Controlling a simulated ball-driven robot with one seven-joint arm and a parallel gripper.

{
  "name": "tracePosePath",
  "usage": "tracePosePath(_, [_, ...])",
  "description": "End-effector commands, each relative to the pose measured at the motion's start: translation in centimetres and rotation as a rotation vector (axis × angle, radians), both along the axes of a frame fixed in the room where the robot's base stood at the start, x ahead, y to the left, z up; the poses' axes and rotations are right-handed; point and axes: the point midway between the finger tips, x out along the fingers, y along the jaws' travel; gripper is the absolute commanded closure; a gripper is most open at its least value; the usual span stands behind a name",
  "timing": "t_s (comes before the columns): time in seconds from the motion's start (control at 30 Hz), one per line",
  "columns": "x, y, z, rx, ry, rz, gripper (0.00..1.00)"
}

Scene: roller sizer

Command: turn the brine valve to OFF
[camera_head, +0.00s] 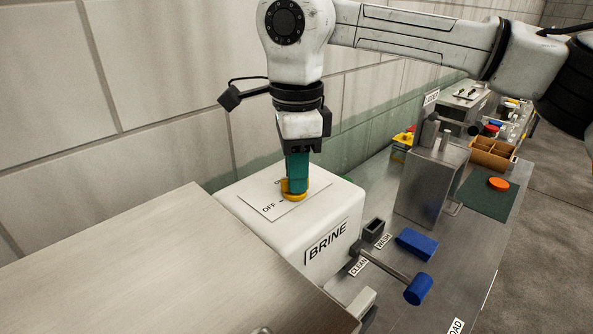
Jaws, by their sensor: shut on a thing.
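My gripper (297,180), with teal fingers, points straight down and is shut on the knob. The fingers cover most of the knob. Another word behind the fingers is partly hidden. I cannot tell exactly which way the knob points.
A metal sheet surface (170,270) fills the lower left. A lever with a blue end (418,289) sticks out in front of the BRINE box, near a blue block (416,243). A metal post housing (431,185) stands to the right. A concrete wall is close behind.

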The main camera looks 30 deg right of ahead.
Motion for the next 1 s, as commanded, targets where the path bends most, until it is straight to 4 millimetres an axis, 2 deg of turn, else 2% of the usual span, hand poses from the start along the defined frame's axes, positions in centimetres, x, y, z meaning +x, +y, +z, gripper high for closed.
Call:
tracePosePath(0.5, [0.14, 0.02, 0.01, 0.002, -0.001, 0.412, 1.0])
tracePosePath(1.0, [0.18, 0.03, -0.01, 0.002, -0.001, 0.543, 1.0])
